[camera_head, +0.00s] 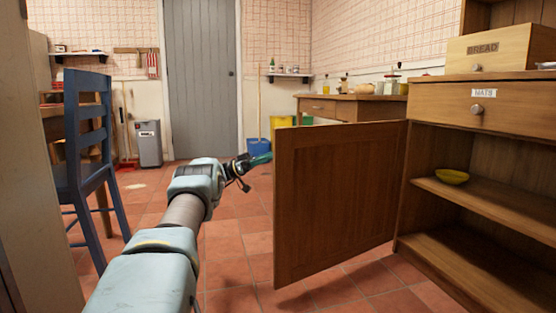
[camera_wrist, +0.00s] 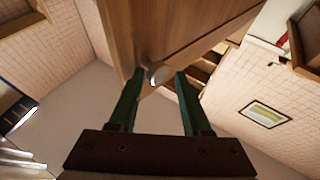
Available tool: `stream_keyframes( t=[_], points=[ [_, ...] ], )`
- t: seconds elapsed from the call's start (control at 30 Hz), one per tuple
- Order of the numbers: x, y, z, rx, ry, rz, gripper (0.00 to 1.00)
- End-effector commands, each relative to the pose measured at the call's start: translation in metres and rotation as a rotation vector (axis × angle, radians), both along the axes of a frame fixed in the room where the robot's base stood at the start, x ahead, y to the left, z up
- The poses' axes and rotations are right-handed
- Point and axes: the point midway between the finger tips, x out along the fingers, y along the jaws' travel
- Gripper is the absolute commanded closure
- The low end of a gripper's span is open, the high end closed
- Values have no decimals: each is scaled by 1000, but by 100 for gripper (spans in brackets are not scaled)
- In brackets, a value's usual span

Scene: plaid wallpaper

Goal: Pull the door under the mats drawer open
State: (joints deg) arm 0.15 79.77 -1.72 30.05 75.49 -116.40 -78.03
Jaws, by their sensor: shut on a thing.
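The brown cupboard door (camera_head: 335,195) under the mats drawer (camera_head: 520,106) stands swung wide open, well out from the cupboard. Its hinged side is at the right, by the cupboard front. My gripper (camera_head: 262,159) is at the door's free left edge, and its tips are partly hidden behind the door. In the wrist view the two green fingers of my gripper (camera_wrist: 160,76) are on either side of the pale round door knob (camera_wrist: 157,73), shut on it. The door (camera_wrist: 180,35) also fills the top middle there. The knob is hidden in the head view.
Inside the open cupboard, a yellow bowl (camera_head: 452,176) sits on the shelf (camera_head: 500,200). A bread box (camera_head: 500,47) stands on top. A blue chair (camera_head: 90,150) is at the left. The tiled floor (camera_head: 235,245) between chair and door is clear.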

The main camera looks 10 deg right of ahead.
Motion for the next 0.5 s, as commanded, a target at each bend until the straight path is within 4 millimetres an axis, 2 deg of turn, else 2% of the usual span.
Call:
stream_keyframes(
  t=[0.03,0.5],
  points=[
    [2,-17,7,-4,-6,6,100],
    [3,-14,9,-3,-8,1,100]
  ],
)
